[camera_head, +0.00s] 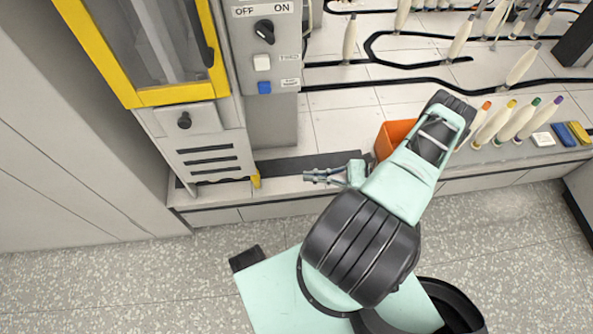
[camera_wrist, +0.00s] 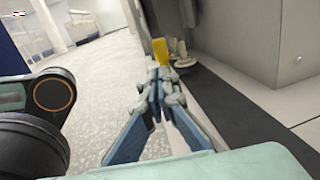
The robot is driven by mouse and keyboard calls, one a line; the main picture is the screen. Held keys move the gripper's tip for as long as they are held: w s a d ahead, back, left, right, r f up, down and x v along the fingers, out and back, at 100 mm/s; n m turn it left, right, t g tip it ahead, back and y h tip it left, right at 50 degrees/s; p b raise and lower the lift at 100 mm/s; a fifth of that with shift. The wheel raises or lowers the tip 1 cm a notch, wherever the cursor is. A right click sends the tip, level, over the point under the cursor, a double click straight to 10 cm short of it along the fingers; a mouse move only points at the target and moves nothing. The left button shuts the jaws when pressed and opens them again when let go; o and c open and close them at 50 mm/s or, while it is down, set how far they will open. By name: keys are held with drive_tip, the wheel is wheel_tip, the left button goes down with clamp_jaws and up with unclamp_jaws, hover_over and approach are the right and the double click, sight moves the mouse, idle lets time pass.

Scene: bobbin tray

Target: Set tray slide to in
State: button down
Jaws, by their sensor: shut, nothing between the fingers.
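My gripper (camera_head: 306,177) is shut and empty, low in front of the counter and pointing left. A small yellow tab (camera_head: 256,181) sits at the lower right corner of a slotted grey panel (camera_head: 210,160), to the left of my fingertips with a gap between. In the wrist view the yellow tab (camera_wrist: 161,50) stands just beyond the shut fingertips (camera_wrist: 156,92); contact cannot be told there. I cannot tell for sure which part is the tray slide. A drawer-like front with a black knob (camera_head: 184,121) is above the slotted panel.
A yellow-framed window (camera_head: 150,45) and a control box (camera_head: 262,50) with a dial and two buttons are above. An orange bin (camera_head: 394,135) and several bobbins (camera_head: 505,120) stand right, partly behind my arm. A dark strip (camera_head: 310,162) runs along the counter. The speckled floor in front is clear.

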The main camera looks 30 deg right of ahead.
sight(259, 177)
drive_tip(key=b+x, duration=0.1)
drive_tip(key=x, duration=1.1)
drive_tip(key=shift+w+a, duration=0.15)
drive_tip(key=shift+a, duration=0.15)
drive_tip(key=shift+s+x, duration=0.15)
drive_tip(key=shift+x, duration=1)
drive_tip(key=shift+s+x, duration=0.1)
drive_tip(key=shift+x, duration=1)
drive_tip(key=shift+a, duration=0.2)
